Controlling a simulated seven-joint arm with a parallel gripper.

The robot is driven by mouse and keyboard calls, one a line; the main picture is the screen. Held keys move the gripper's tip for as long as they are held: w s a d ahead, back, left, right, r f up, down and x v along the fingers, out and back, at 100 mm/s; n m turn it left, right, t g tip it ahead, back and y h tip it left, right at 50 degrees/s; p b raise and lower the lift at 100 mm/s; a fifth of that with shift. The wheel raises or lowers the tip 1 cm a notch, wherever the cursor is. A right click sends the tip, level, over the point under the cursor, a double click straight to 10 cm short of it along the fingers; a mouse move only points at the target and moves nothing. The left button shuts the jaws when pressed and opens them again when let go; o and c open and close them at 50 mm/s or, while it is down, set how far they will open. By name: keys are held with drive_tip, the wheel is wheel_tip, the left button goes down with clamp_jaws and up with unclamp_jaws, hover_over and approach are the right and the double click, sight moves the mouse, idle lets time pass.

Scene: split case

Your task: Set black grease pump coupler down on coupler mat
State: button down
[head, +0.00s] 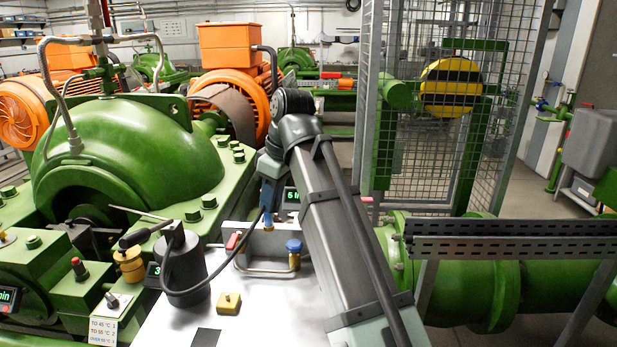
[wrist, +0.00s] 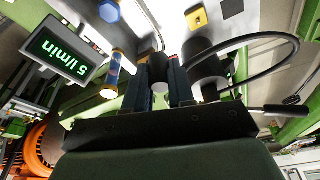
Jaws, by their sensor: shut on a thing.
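My gripper (head: 268,192) is in the middle of the head view, above the white bench top and beyond the grease pump. In the wrist view its two fingers (wrist: 161,82) are closed on the black coupler (wrist: 159,68), a short dark cylinder. In the head view the fingers mostly hide the coupler. The black hose runs from the gripper to the dark grease pump (head: 186,270), which stands upright on the bench. The coupler mat (head: 205,338) looks to be the flat black square at the bench's front edge. It also shows in the wrist view (wrist: 232,8), apart from the coupler.
A yellow block (head: 228,303) sits between the gripper and the mat. A blue-capped brass fitting (head: 294,252) and a metal rail stand near the gripper. The bench front is mostly bare.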

drive_tip(key=s+a+f, duration=0.7)
drive_tip(key=f, duration=0.1)
drive_tip(key=m, duration=0.2)
hover_over(203, 337)
wheel_tip(203, 337, down, 7)
drive_tip(key=shift+s+d+f, duration=0.1)
drive_tip(key=shift+d+f, duration=0.1)
drive_tip(key=shift+f, duration=1.65)
drive_tip(key=shift+s+d+f, duration=0.1)
drive_tip(key=shift+d+f, duration=0.1)
drive_tip(key=shift+f, duration=1.65)
drive_tip(key=shift+f, duration=0.55)
drive_tip(key=c, duration=0.9)
unclamp_jaws()
drive_tip(key=v, duration=1.3)
drive_tip(key=shift+s+a+r, duration=0.1)
drive_tip(key=shift+s+r, duration=0.2)
drive_tip(key=shift+r, duration=0.1)
drive_tip(key=shift+w, duration=0.1)
